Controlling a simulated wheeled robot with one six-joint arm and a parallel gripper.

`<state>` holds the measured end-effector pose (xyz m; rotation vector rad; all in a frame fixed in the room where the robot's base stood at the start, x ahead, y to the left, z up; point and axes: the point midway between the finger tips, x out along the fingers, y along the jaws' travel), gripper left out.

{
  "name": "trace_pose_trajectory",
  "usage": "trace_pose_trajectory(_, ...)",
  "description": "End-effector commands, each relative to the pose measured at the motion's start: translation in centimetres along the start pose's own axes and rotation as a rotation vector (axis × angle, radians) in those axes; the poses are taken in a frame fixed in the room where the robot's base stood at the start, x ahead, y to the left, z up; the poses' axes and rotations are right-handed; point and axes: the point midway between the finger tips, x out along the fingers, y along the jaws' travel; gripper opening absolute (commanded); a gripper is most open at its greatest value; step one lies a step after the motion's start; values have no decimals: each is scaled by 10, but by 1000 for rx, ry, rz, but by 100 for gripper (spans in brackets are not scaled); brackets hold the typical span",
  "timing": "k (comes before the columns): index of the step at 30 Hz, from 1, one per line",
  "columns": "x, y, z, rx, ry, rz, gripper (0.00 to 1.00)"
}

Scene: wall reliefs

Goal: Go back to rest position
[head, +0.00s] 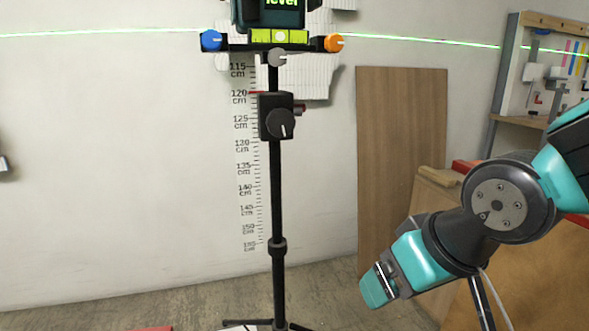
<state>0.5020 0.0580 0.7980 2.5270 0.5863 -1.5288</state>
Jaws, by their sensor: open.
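My arm (495,205) comes in from the right edge of the head view and bends down toward the lower middle right. It has dark grey joints and teal covers. Its lowest visible part is a teal-capped section (378,287) in front of the wooden furniture.
A laser level (268,14) sits on a black tripod (276,190) in front of a printed wall scale (243,150). Its green line crosses the wall. A wooden board (385,150) leans against the wall. A tool panel (545,75) is at upper right.

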Motion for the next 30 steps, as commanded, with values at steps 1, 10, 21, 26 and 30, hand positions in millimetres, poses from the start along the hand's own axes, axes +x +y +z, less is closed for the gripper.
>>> trace_pose_trajectory(1, -7, -1, 17, -8, -65, -45, 83)
trace_pose_trajectory(10, -74, -31, 74, -158, -330, -281, 83)
trace_pose_trajectory(21, -170, -41, 20, -156, -328, -280, 83)
trace_pose_trajectory(26, -225, -47, -10, -156, -328, -280, 83)
trace_pose_trajectory(30, -268, -51, -33, -155, -328, -279, 83)
